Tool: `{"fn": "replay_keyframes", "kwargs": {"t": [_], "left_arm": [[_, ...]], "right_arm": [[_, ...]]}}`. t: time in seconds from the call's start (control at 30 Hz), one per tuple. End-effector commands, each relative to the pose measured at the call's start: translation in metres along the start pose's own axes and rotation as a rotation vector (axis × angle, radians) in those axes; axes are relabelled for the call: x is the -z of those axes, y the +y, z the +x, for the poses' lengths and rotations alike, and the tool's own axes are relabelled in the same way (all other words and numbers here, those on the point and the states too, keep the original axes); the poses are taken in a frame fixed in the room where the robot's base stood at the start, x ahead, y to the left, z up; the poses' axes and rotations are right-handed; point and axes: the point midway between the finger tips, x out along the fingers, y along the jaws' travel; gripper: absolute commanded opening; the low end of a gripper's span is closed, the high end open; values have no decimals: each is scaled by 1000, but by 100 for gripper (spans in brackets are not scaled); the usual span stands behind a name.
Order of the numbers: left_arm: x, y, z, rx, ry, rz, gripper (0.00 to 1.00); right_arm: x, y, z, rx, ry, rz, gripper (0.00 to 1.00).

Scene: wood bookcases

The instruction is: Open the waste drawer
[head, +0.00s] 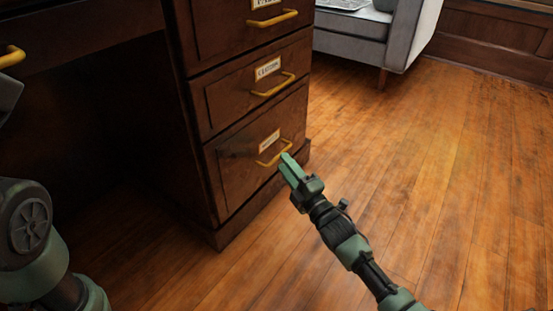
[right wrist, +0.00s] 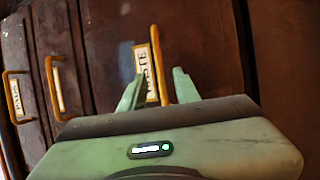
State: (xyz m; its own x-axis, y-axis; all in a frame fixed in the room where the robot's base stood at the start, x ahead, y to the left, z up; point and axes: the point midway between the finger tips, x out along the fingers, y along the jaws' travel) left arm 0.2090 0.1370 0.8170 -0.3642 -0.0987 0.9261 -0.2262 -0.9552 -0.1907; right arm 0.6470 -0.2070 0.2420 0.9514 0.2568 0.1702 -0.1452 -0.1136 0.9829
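The waste drawer (head: 240,168) is the bottom drawer of a dark wood desk pedestal, with a small label and a curved brass handle (head: 277,153). The drawer front looks flush with the pedestal. In the right wrist view its label reads "WASTE" (right wrist: 146,70), and its brass handle (right wrist: 157,50) runs upright in the picture. My right gripper (head: 286,159) is at this handle. In the right wrist view its two green fingers (right wrist: 158,84) are apart, with the handle between them. Contact cannot be made out. My left gripper is out of view.
Two more labelled drawers with brass handles sit above, the middle one (head: 225,98) closest. An open kneehole (head: 95,130) lies left of the pedestal. A grey sofa (head: 350,45) stands behind. The wood floor (head: 450,170) to the right is clear.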

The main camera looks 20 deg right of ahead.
Motion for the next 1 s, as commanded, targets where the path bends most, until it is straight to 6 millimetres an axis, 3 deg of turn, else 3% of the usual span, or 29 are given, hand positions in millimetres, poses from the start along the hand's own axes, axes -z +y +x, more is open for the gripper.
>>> {"fn": "replay_keyframes", "kwargs": {"t": [0.1, 0.3, 0.6, 0.63, 0.73, 1.0], "left_arm": [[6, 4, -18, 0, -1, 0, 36], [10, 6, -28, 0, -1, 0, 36], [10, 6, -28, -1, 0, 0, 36], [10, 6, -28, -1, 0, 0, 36], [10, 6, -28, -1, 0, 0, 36], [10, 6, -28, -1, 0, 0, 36]], "right_arm": [[0, -4, 20, -4, 2, 0, 32], [0, -3, 40, 0, 0, 2, 32], [0, -1, 43, 1, 0, 2, 32], [0, -1, 43, 1, 0, 2, 29], [0, -1, 43, 1, 0, 2, 1], [0, -1, 43, 1, 0, 2, 0]]}}
